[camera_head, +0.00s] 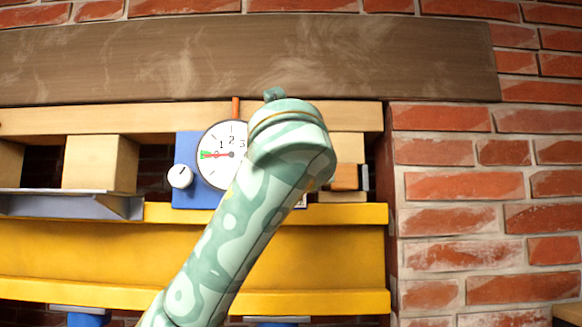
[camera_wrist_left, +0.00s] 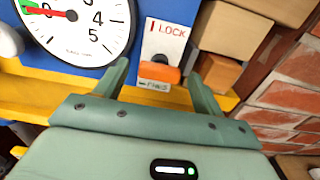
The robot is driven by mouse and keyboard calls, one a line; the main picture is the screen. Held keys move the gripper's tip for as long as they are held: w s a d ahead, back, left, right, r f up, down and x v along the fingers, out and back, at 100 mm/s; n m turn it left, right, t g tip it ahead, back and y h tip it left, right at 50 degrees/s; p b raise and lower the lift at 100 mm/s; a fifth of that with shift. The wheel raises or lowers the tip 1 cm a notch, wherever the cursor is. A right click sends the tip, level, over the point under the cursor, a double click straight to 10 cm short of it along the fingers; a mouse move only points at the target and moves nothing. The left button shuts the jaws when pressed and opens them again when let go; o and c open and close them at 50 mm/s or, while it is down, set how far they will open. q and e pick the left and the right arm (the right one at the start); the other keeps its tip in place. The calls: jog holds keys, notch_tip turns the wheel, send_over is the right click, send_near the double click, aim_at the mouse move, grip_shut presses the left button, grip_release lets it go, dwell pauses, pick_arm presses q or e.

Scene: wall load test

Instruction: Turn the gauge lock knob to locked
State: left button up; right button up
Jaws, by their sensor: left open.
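In the left wrist view, the orange lock knob (camera_wrist_left: 167,75) sits on a white plate (camera_wrist_left: 158,42) marked LOCK at the top and what looks like FREE at the bottom. A red mark stands beside the word LOCK. The knob is nearer the lower label; its exact setting is hard to tell. My left gripper (camera_wrist_left: 158,72) is open, one finger on each side of the knob in the picture; I cannot tell whether either touches it. The round white gauge (camera_head: 213,155) shows on a blue panel (camera_head: 188,200). In the head view my left arm hides the lock knob.
A white knob (camera_head: 180,176) is at the panel's left edge. A yellow beam (camera_head: 120,250) runs below, and a dark timber (camera_head: 180,60) above. Wooden blocks (camera_head: 100,165) stand left of the panel. A brick wall (camera_head: 480,200) is on the right.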

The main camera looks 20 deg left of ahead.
pick_arm(q)
jog(key=shift+w, duration=0.15)
jog(key=shift+c, duration=0.6)
jog(key=shift+a, duration=0.1)
jog(key=c, duration=0.9)
jog(key=n+b, duration=0.9)
jog(key=n, duration=0.9)
jog(key=shift+f+b, duration=0.15)
jog(key=shift+b, duration=0.25)
jog(key=shift+o, duration=0.3)
jog(key=shift+w, duration=0.1)
